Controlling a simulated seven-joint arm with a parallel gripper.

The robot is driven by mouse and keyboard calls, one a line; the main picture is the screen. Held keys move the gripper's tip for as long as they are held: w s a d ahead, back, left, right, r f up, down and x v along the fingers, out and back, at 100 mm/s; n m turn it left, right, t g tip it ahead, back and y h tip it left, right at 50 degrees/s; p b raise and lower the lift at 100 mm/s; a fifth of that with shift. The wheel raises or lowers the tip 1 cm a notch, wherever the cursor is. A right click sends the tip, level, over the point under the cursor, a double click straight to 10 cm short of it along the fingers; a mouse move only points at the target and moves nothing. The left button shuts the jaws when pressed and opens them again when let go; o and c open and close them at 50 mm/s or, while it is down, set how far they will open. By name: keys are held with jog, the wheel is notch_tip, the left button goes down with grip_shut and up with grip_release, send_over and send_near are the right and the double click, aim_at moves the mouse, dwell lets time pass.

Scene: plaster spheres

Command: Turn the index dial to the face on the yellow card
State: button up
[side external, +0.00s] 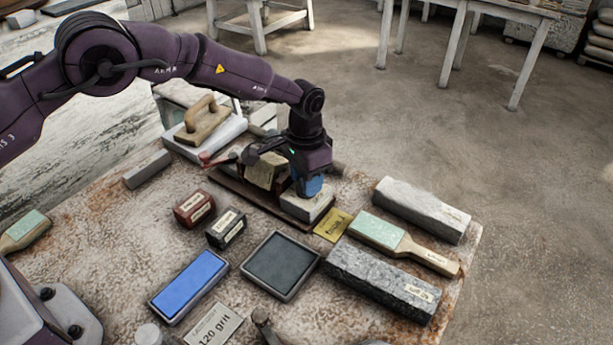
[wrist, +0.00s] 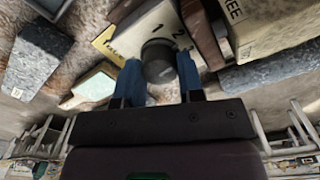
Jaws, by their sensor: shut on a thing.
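The index dial is a dark round knob (wrist: 159,62) on a pale block (side external: 307,207) marked with numerals, of which 1 and 2 are readable in the wrist view. My gripper (side external: 308,187) points down over this block. Its blue fingers (wrist: 160,80) stand on both sides of the knob and are shut on it. The knob is hidden by the fingers in the side view. The yellow card (side external: 332,225) lies flat on the table beside the block. Its edge shows in the wrist view (wrist: 107,45), but its writing is too small to read.
A green-topped paddle (side external: 377,230), a pale stone bar (side external: 422,209) and a dark speckled bar (side external: 383,282) lie to the right. A dark tray (side external: 280,265), a blue stone (side external: 189,285) and two small labelled blocks (side external: 226,228) sit in front. A wooden float (side external: 203,122) stands behind.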

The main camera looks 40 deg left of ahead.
jog(key=n, duration=0.5)
jog(key=shift+n, duration=2.5)
jog(key=o, duration=0.6)
jog(key=shift+o, duration=0.2)
jog(key=shift+r, duration=0.1)
notch_tip(320, 180, up, 13)
jog(key=shift+a, duration=0.2)
jog(key=shift+s, duration=0.1)
